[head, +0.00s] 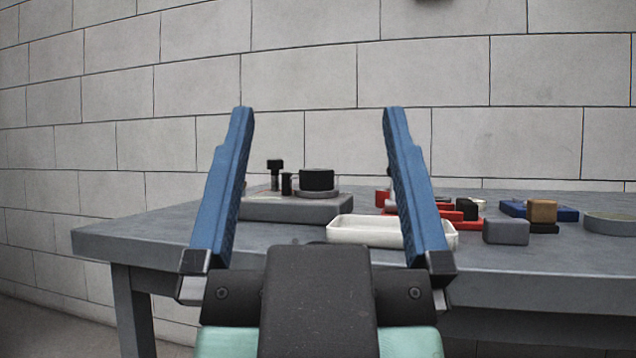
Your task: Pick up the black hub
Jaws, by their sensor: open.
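The black hub appears to be the short, wide black cylinder (316,180) on a light round disc (318,194). The disc rests on a grey block (290,209) on the table. My gripper (318,110) is open and empty. Its two blue fingers stand wide apart in the foreground, and the black cylinder shows in the gap between them, farther off. A small black cylinder (287,184) and a taller black-topped post (275,174) stand just left of it on the block. The left finger hides part of the block.
A white tray (345,230) lies on the grey table (120,235) in front of the block. The table's left end is clear.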

